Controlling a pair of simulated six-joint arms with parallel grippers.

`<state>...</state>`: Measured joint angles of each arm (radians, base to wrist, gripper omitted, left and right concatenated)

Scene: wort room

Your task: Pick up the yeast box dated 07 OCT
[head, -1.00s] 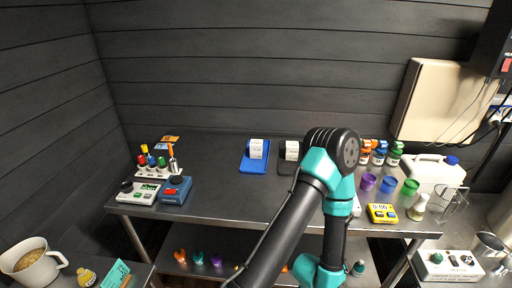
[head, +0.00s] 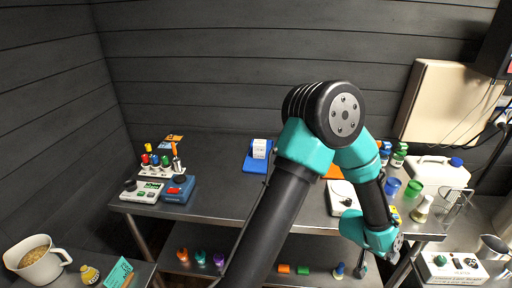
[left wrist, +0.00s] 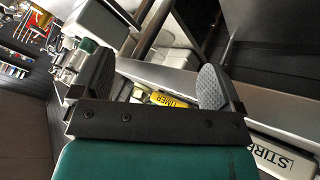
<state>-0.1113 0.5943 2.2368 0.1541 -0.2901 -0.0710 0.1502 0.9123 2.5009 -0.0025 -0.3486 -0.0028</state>
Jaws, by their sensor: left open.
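A small white box (head: 260,149) with print too small to read sits on a blue mat (head: 254,164) on the steel table in the head view. I cannot tell whether it bears 07 OCT. A second white box seen earlier is hidden behind my left arm now. My left gripper (left wrist: 158,68) is open and empty in the left wrist view, with no box between its fingers. In the head view its arm reaches right, and the wrist hangs near the table's front right edge, well away from the white box. My right gripper is not in view.
A yellow timer (left wrist: 168,100) lies beyond the fingers in the left wrist view. A white jug (head: 436,172), cups and bottles crowd the table's right end. A tube rack (head: 160,170) and a blue device (head: 178,188) stand at left. The table's middle front is clear.

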